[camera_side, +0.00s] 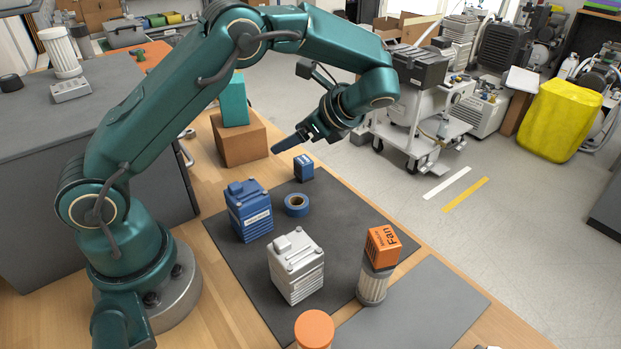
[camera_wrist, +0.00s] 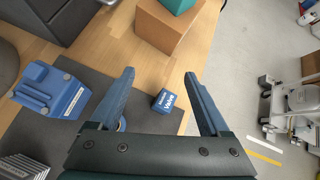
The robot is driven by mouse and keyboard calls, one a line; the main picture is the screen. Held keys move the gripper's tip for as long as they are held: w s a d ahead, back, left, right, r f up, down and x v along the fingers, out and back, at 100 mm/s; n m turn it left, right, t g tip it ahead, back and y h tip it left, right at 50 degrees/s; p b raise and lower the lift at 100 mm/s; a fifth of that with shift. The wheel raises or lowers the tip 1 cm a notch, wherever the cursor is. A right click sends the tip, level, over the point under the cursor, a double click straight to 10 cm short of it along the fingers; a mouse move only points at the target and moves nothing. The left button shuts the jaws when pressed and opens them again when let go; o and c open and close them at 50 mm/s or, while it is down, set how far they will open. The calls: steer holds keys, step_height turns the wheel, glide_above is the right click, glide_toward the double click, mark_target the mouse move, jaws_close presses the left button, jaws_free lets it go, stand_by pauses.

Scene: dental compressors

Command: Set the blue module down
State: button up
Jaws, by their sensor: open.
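The blue module (camera_side: 249,211), a ribbed box with a white label, stands upright on the dark mat (camera_side: 345,215). It shows at the left in the wrist view (camera_wrist: 50,90), outside my fingers. My gripper (camera_wrist: 160,76) is open and empty. In the side view my gripper (camera_side: 292,142) hangs in the air behind and right of the module, apart from it. A small blue box (camera_side: 303,167) marked Valve stands on the mat's far end. In the wrist view the box (camera_wrist: 164,102) appears between my fingers, with nothing gripped.
A blue tape roll (camera_side: 297,204) lies beside the module. A silver module (camera_side: 296,265), an orange Fan box (camera_side: 383,246) on a filter cylinder (camera_side: 374,284) and an orange-lidded jar (camera_side: 314,330) stand nearer. A cardboard box (camera_side: 240,142) carries a teal box (camera_side: 234,103).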

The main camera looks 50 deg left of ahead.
mark_target(304, 159)
steer(key=n+h, duration=0.3)
steer(key=n, duration=0.1)
steer(key=w+r+n+t+h, duration=0.1)
steer(key=n+h, duration=0.2)
steer(key=n, duration=0.1)
steer(key=w+a+r+n+h, duration=0.1)
steer(key=n+h, duration=0.2)
steer(key=n, duration=0.1)
steer(key=shift+w+t, duration=0.1)
steer(key=shift+t, duration=0.2)
steer(key=shift+w+f+n+h, duration=0.2)
steer(key=shift+n+h, duration=0.1)
steer(key=shift+n, duration=0.2)
step_height(304, 159, down, 9)
steer(key=shift+d+f, duration=0.1)
steer(key=shift+f, duration=0.1)
jaws_close()
steer(key=shift+r, duration=0.1)
